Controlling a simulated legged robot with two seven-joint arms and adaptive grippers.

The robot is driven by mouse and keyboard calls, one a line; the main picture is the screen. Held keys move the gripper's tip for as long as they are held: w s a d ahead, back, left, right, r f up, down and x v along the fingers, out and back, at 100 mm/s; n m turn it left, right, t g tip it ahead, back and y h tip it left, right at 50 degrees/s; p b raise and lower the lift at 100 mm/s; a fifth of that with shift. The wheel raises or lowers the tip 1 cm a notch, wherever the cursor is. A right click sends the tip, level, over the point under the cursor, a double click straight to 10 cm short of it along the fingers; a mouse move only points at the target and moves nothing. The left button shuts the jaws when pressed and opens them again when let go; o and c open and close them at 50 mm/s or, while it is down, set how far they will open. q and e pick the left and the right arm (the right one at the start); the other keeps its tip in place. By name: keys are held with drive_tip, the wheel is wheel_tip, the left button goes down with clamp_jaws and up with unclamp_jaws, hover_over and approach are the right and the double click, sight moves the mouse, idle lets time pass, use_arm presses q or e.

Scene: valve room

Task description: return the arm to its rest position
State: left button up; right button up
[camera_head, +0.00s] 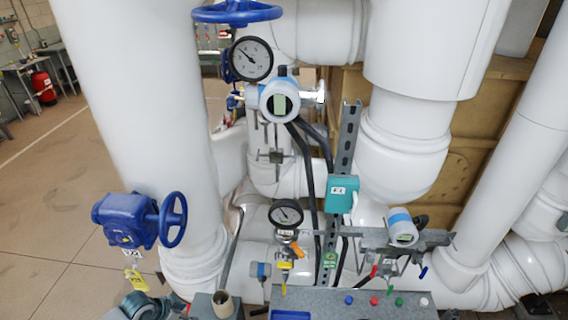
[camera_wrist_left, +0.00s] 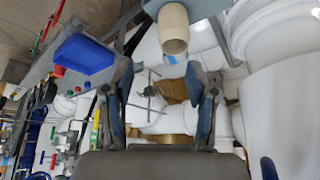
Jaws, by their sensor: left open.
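My left gripper (camera_wrist_left: 159,80) shows in the left wrist view with its two fingers spread wide apart. Nothing is held between them. Beyond the fingertips are a beige cup (camera_wrist_left: 173,28) and white pipes. In the head view a dark and teal part sits at the lower left edge, beside the white pipe; it may be part of my left arm, but the fingers cannot be made out there. My right gripper is in neither view.
A blue valve actuator with handwheel (camera_head: 172,219), gauges (camera_head: 251,59) and thick white pipes (camera_head: 140,100) crowd the space. Open floor (camera_head: 55,190) lies left.

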use_arm(q)
drive_tip(key=w+a+f+n+t+y, duration=0.1)
drive_tip(key=w+a+f+n+t, duration=0.2)
drive_tip(key=f, duration=0.9)
drive_tip(key=s+a+f+n+g+y, duration=0.1)
drive_tip(key=s+f+n, duration=0.1)
drive_tip(key=s+f, duration=0.65)
drive_tip(key=s+a+f+n+g+y, duration=0.1)
drive_tip(key=s+a+f, duration=0.15)
drive_tip(key=f, duration=1.05)
drive_tip(key=s+d+f+g, duration=0.1)
drive_tip(key=s+d+f, duration=0.3)
drive_tip(key=s, duration=0.7)
drive_tip(key=s+d+f+g, duration=0.1)
drive_tip(key=s+d+f, duration=0.3)
drive_tip(key=s, duration=0.7)
drive_tip(key=s+d+f+g, duration=0.2)
drive_tip(key=s+d+f, duration=0.3)
drive_tip(key=s, duration=0.6)
wheel_tip(320, 180, down, 2)
drive_tip(key=shift+f, duration=0.25)
